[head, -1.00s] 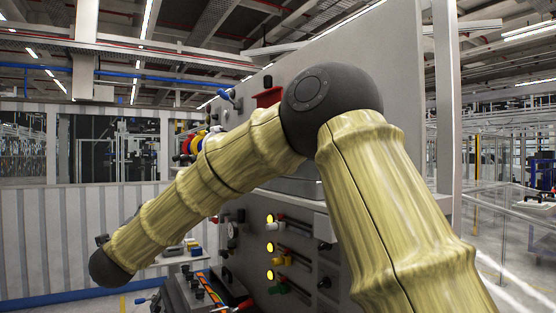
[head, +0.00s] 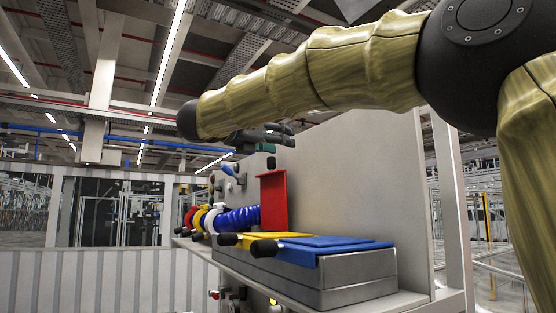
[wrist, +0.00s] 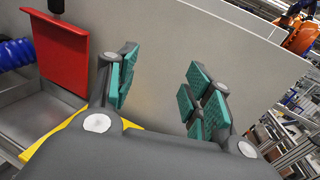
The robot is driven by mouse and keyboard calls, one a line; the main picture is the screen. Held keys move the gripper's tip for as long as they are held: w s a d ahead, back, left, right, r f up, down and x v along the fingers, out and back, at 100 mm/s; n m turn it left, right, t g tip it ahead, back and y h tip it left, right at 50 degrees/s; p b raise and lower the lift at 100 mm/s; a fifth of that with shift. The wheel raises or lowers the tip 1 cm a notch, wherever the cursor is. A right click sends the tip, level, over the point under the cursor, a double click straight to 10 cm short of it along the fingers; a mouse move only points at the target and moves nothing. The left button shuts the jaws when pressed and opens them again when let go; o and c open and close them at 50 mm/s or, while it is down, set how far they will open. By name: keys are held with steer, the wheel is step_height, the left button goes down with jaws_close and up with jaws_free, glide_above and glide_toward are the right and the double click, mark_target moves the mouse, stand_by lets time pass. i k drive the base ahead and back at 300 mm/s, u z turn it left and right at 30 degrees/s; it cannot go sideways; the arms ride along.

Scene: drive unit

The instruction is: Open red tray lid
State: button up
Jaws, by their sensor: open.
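The red tray lid (head: 273,198) stands upright on the far end of the grey tray box (head: 345,270), with a dark handle at its top edge. In the wrist view the red lid (wrist: 62,55) is at the left, with grey tray space (wrist: 40,112) showing beside its foot. My gripper (head: 270,138) is above the lid in the head view. In the wrist view my gripper (wrist: 160,78) has its teal-padded fingers wide apart with nothing between them. The lid is outside the fingers, to their left.
The yellow lid (head: 278,239) and blue lid (head: 340,243) lie flat on the box, their dark handles jutting out front. A blue coiled hose (head: 238,219) is beyond the red lid. A tall grey panel (head: 350,180) stands behind the box.

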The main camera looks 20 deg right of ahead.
mark_target(273, 206)
steer(key=i, duration=1)
